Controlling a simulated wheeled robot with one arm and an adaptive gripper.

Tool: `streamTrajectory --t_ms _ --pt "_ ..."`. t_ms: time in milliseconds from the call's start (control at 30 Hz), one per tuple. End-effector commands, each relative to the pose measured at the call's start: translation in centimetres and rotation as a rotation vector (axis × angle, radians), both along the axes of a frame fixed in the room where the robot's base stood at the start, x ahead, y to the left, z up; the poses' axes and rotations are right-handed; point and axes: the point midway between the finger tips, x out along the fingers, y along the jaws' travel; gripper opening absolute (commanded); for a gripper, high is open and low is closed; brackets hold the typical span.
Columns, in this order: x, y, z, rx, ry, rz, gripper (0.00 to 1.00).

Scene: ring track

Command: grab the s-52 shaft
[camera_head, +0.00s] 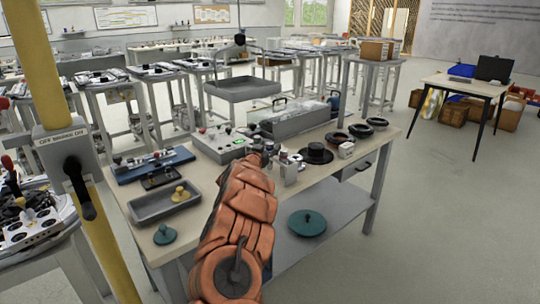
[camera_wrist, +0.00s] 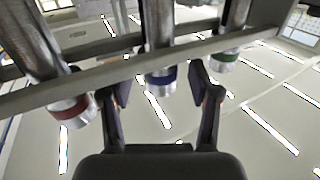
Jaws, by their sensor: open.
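Three metal shafts show in the wrist view: a red-banded shaft (camera_wrist: 68,105) at left, a blue-banded shaft (camera_wrist: 160,78) in the middle and a green-banded shaft (camera_wrist: 228,58) at right. I read no label, so I cannot tell which is the s-52 shaft. A grey bar (camera_wrist: 110,72) crosses in front of them. My gripper (camera_wrist: 157,82) is open, its two fingers either side of the blue-banded shaft's end in the picture. Contact cannot be told. In the head view my orange arm reaches over the workbench (camera_head: 385,143) and hides much of its middle.
On the bench are a grey tray (camera_head: 150,213) with a yellow knob, a control box (camera_head: 220,143), a glass-sided case (camera_head: 285,120), a black flanged disc (camera_head: 315,153) and several dark rings (camera_head: 338,138). A yellow post (camera_head: 85,190) stands at left. Open floor (camera_head: 450,220) lies at right.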

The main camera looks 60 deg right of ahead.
Motion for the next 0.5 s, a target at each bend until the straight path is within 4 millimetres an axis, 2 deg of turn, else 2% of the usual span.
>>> streamTrajectory --t_ms 133,400,500 --pt "0.26 -0.73 -0.19 0.003 0.002 0.003 0.62" --pt "0.26 -0.87 -0.16 0.003 0.001 0.003 0.62" --pt "0.25 -0.88 -0.14 0.003 0.001 0.003 0.51"
